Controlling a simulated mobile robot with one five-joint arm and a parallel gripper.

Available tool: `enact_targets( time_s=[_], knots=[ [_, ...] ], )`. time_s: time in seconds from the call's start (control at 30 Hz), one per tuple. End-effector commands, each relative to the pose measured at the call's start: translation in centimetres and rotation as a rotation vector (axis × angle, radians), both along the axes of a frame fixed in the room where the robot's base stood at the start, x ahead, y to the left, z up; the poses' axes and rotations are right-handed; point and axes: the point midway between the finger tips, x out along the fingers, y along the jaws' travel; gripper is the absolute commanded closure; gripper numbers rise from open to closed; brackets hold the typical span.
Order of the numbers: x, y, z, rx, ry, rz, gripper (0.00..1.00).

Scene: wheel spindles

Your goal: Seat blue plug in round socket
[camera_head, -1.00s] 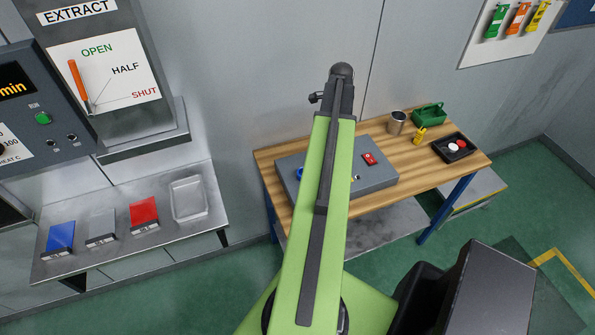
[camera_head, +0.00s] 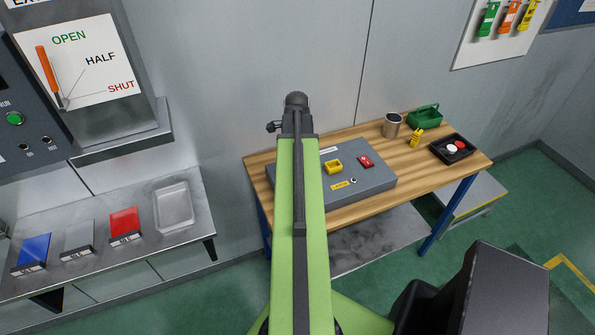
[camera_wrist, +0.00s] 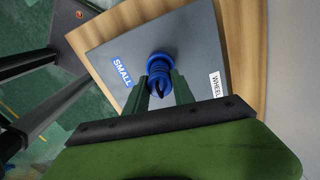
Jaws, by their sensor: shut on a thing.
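In the wrist view a blue plug (camera_wrist: 159,86) sits between the two green fingers of my gripper (camera_wrist: 161,80), which is shut on it. Blue ringed shapes show just past the fingertips, over the grey panel (camera_wrist: 205,50), next to a blue "SMALL" label (camera_wrist: 122,71). I cannot tell how much of this is plug and how much is a socket, or whether they touch. In the head view the grey panel (camera_head: 375,185) lies on the wooden bench; my arm hides the gripper, the plug and the panel's left part.
To the right on the bench stand a metal cup (camera_head: 392,126), a yellow item (camera_head: 416,139), a green caddy (camera_head: 425,116) and a black tray (camera_head: 440,154).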

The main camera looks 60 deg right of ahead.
Motion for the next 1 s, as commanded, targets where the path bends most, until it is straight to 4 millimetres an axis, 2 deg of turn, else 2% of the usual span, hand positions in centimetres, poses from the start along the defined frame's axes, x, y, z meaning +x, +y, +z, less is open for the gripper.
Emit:
enact_targets(
  time_s=[0.03, 0.27, 0.43, 0.47, 0.6, 1.0],
  knots=[
    [0.0, -0.01, -1.66, 0.0, 0.0, 0.0, 1.0],
    [-0.04, -0.03, -1.29, 0.0, 0.0, 0.0, 1.0],
    [-0.05, -0.05, -1.82, 0.0, 0.0, -0.001, 1.0],
    [-0.05, -0.05, -1.7, 0.0, 0.0, -0.001, 0.67],
    [-0.06, -0.06, -1.63, 0.0, 0.0, -0.001, 0.49],
    [-0.1, -0.08, -1.13, 0.0, 0.0, -0.002, 0.48]
  ],
)
